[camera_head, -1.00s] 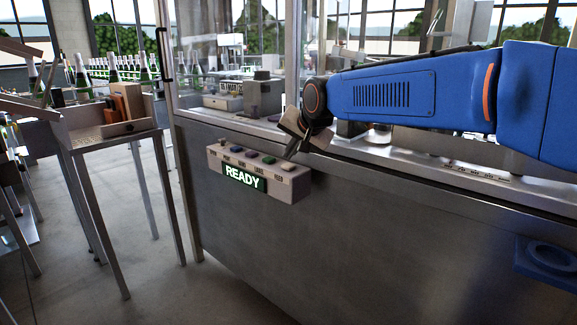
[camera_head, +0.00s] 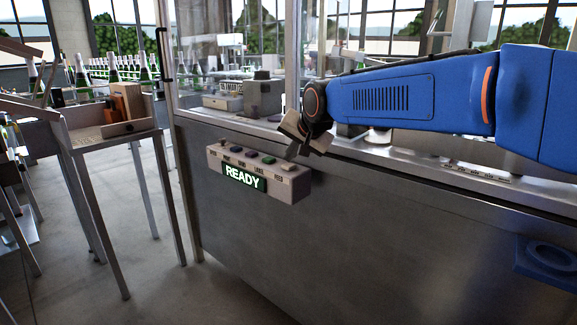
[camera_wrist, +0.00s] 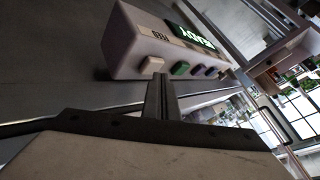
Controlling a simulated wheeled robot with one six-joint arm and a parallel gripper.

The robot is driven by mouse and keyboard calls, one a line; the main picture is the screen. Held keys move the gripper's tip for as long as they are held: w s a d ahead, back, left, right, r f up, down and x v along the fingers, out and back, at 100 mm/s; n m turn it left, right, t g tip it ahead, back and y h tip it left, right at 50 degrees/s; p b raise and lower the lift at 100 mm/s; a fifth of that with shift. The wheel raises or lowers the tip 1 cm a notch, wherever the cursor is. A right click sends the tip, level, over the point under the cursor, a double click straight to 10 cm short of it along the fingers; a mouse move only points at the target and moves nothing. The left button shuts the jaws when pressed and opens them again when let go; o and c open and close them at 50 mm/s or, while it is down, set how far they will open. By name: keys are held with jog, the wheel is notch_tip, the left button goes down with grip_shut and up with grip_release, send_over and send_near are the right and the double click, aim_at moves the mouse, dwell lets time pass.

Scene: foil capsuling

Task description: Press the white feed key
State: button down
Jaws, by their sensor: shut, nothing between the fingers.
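The white feed key (camera_head: 288,167) is at the right end of a pale control box (camera_head: 300,188) on the front of the steel machine. In the wrist view the white key (camera_wrist: 152,65) sits nearest the fingertips, under the FEED label, with a green key (camera_wrist: 180,68) beside it. My gripper (camera_head: 290,156) is shut and empty, its tips just above the white key in the head view. In the wrist view my gripper (camera_wrist: 158,77) points at the white key's edge. I cannot tell whether they touch.
The box carries a lit READY display (camera_head: 242,178) and other coloured keys left of the white one, including a green key (camera_head: 268,160). A glass guard and the machine's steel ledge (camera_head: 400,155) stand behind. A side table with bottles is at left.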

aim_at(291, 166)
jog(key=shift+f, duration=0.55)
dwell(0.9)
jog(key=shift+r, duration=0.95)
jog(key=shift+r, duration=0.1)
jog(key=shift+r, duration=2.4)
